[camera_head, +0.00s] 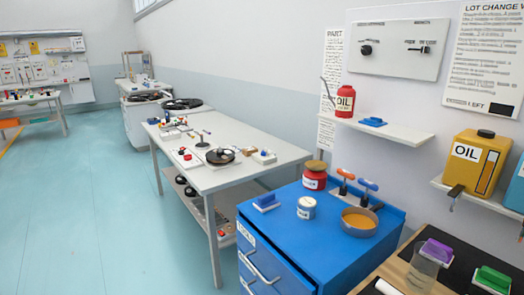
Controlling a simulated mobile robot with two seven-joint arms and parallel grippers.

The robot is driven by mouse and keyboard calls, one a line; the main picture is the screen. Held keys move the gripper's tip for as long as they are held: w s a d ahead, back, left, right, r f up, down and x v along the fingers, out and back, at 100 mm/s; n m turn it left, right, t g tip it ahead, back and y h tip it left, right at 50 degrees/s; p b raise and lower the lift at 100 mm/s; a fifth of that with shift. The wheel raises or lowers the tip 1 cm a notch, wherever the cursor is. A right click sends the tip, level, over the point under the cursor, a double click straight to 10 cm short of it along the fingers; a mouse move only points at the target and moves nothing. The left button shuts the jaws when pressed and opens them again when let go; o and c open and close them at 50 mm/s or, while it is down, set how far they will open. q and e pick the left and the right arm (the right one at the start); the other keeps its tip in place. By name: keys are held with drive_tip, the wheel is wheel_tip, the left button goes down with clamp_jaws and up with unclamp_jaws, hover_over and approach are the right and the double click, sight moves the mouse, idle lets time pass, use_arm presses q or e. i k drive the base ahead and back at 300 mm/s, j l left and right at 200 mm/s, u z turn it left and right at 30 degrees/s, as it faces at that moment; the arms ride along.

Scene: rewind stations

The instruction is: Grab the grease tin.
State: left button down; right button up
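A small pale grey tin (306,207) with a white label stands upright on top of the blue drawer cabinet (285,232). Its label is too small to read. A red jar (315,175) with a brown lid and a white label stands just behind it, apart from it. I cannot read which of the two is marked as grease. Neither of my grippers shows in the head view.
The cabinet top also holds an orange-brown pan (359,222), a blue brush or block (265,203) and two tools with orange and blue handles. Shelves at right hold a red oil can (344,100) and a yellow oil container (477,163). Open floor (95,200) lies at left.

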sight(307, 205)
drive_tip(key=i+j+z, duration=0.15)
drive_tip(key=j, duration=0.2)
drive_tip(key=i+j+z, duration=0.15)
drive_tip(key=i+j, duration=0.15)
drive_tip(key=i+j+z, duration=0.1)
drive_tip(key=j, duration=0.3)
drive_tip(key=i+j+z, duration=0.15)
drive_tip(key=j, duration=0.25)
drive_tip(key=i+j+z, duration=0.15)
drive_tip(key=j, duration=0.25)
drive_tip(key=i, duration=0.1)
